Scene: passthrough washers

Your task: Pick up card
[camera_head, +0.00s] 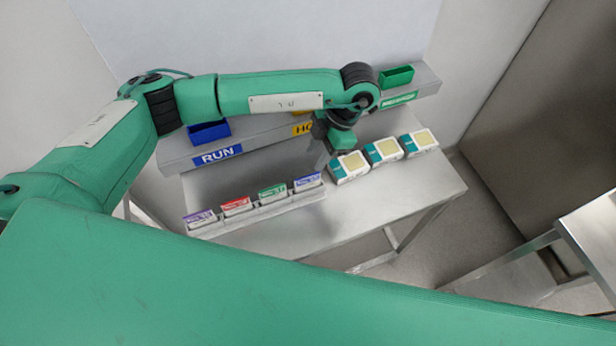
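Several cards stand in a grey rack on the metal table: a purple card (199,217), a red card (236,206), a green card (271,193) and a blue card (307,182) at the right end. My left arm reaches over from the left. My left gripper (324,158) points down just behind and above the blue card, close to the nearest white box. Its fingers are small and partly hidden, so I cannot tell whether they are open or touch anything. My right gripper is not in view.
Three white-and-teal boxes (384,150) stand right of the rack on the table (400,195). The table's front right is clear.

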